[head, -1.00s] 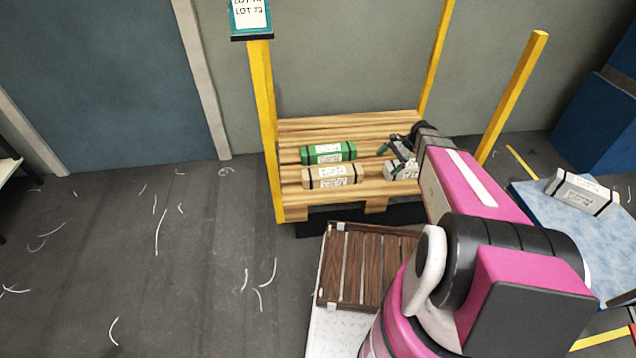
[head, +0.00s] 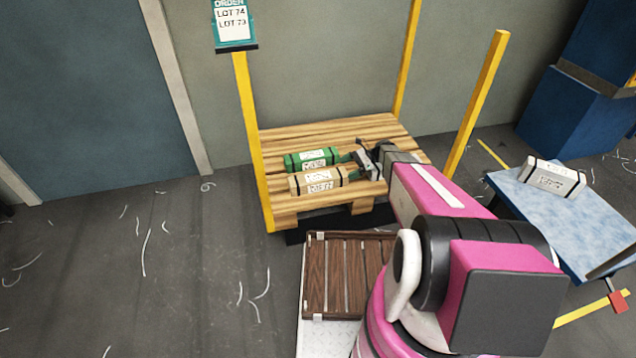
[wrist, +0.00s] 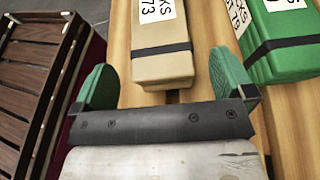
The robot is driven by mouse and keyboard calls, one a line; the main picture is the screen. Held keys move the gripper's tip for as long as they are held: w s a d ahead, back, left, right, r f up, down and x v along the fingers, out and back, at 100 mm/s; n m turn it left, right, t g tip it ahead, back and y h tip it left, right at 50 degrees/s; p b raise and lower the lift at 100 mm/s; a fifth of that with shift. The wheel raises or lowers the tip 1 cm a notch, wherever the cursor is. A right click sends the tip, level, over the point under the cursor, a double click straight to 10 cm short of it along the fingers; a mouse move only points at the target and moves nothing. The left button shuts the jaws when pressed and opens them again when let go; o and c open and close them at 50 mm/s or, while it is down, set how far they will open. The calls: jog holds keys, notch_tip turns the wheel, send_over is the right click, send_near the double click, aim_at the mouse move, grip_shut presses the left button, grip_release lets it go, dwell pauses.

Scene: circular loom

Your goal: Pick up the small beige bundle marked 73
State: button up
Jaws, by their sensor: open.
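The small beige bundle (head: 318,181) lies on the wooden pallet (head: 290,207), in front of a green bundle (head: 312,160). It has dark straps and a white label. In the wrist view the number 73 shows on the label of the beige bundle (wrist: 160,65). My gripper (head: 350,168) is at the right end of the bundles. In the wrist view my gripper (wrist: 163,82) is open, with one green finger on each side of the beige bundle's near end and gaps on both sides. Its height above the bundle is hard to tell.
Yellow posts (head: 252,140) stand at the pallet's corners. A dark slatted wooden crate (head: 345,275) is in front of the pallet. A white bundle (head: 553,177) lies on a blue table (head: 590,222) at right. An order sign (head: 233,22) lists LOT 74 and LOT 73. The left floor is open.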

aim_at(337, 173)
jog(key=x, duration=0.4)
jog(key=shift+s+a+f, duration=0.1)
jog(key=shift+a+f, duration=0.05)
jog(key=shift+a, duration=0.2)
jog(key=c, duration=1)
jog(key=shift+c, duration=1)
